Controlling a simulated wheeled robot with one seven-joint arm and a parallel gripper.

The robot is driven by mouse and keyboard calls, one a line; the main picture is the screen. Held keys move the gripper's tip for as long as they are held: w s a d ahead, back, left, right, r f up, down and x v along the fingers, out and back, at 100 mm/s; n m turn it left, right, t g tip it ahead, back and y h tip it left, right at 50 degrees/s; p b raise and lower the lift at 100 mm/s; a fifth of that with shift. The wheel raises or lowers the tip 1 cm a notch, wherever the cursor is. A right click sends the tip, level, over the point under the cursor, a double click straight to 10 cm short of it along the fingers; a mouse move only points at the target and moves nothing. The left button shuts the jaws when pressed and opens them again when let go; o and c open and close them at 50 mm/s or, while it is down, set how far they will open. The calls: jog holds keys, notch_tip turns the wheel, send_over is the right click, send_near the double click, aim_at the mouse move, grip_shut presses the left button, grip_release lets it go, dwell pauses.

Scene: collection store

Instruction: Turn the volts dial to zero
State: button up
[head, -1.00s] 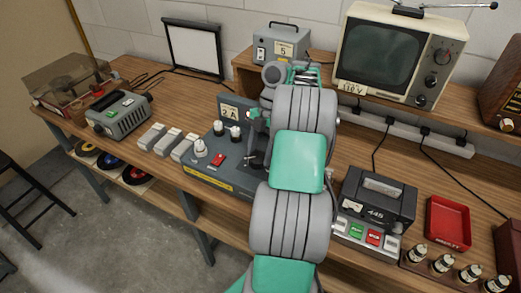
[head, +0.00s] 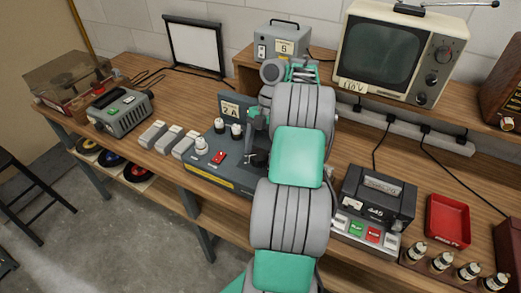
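A grey control unit (head: 190,166) with a yellow strip along its front stands on the bench, left of my arm. An upright panel marked 2 A (head: 230,109) rises at its back. Its top carries a white knob (head: 201,146), two dark posts with white tops (head: 219,125) (head: 236,130) and a red switch (head: 219,158). Which control is the volts dial, and its setting, I cannot read. My gripper (head: 256,157) appears as dark parts at the unit's right end, mostly hidden by my arm. Its opening and any contact are not clear.
Several small grey boxes (head: 152,134) sit just left of the unit. A black device marked 445 (head: 375,200), a red tray (head: 448,222) and bottles (head: 441,261) are at right. A television (head: 385,55) and a grey box marked 5 (head: 283,46) stand on the raised shelf.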

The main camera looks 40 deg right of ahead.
jog(key=p+v, duration=0.8)
jog(key=p, duration=0.1)
jog(key=shift+f, duration=0.1)
jog(key=shift+a, duration=0.1)
